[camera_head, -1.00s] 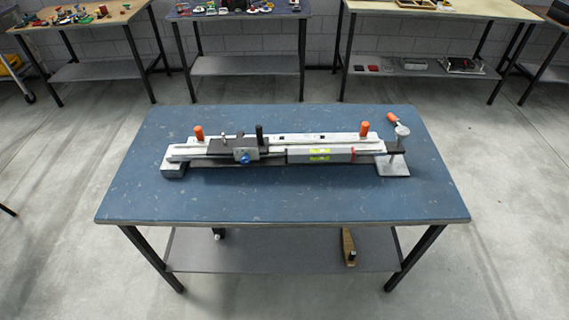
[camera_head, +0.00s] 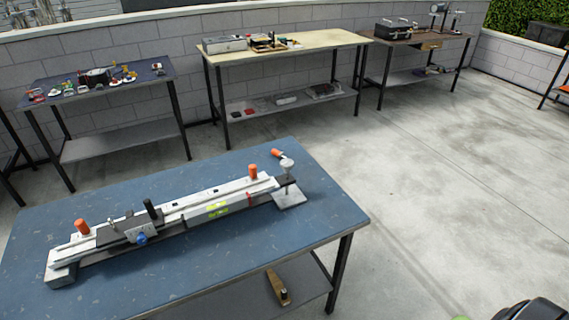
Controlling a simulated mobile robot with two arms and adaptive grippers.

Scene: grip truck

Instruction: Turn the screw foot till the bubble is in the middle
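A long rail device (camera_head: 170,222) lies on the blue table (camera_head: 325,224), with a block under its left end. The screw foot (camera_head: 288,180) is at its right end: a pale round knob on an upright screw above a flat grey plate, with an orange handle (camera_head: 277,154) beside it. A spirit level with a yellow-green vial (camera_head: 217,209) sits along the rail's front. The bubble is too small to place.
Workbenches stand along the block wall: one with small coloured items (camera_head: 98,90), a pale one with boxes (camera_head: 290,48), and a brown one (camera_head: 425,43). A wooden item (camera_head: 278,287) lies on the lower shelf. Open concrete floor (camera_head: 430,180) extends right of the blue table.

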